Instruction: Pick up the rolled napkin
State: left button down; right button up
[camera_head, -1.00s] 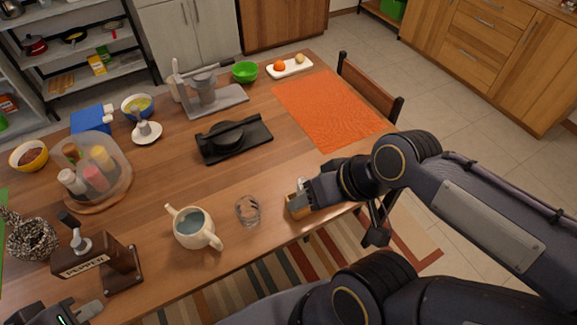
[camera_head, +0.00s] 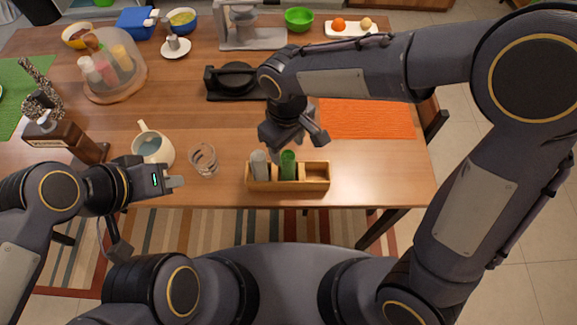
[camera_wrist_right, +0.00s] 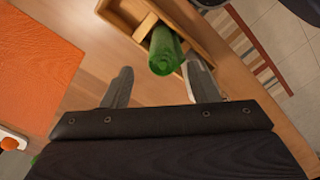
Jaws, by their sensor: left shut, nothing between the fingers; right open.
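The rolled napkin, a green roll (camera_head: 288,167), stands in the middle compartment of a light wooden box (camera_head: 310,187) near the table's front edge. The napkin also shows in the right wrist view (camera_wrist_right: 165,52), its near end close to the space between the finger tips. My right gripper (camera_head: 291,150) is open, just above and behind the napkin in the head view; its fingers also show in the wrist view (camera_wrist_right: 160,70). It does not hold the napkin. My left gripper (camera_head: 178,181) is shut and empty at the table's front, left of the box.
A grey item (camera_head: 259,166) stands in the box's left compartment; the right compartment looks empty. A glass (camera_head: 204,160) and a cream pitcher (camera_head: 152,148) stand left of the box. An orange placemat (camera_head: 370,120) lies behind, right. A black press (camera_head: 232,82) stands behind my right gripper.

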aim_at(287, 154)
notch_tip(287, 154, down, 6)
jog(key=shift+s+r, duration=0.1)
jog(key=shift+s, duration=0.05)
jog(key=c, duration=1)
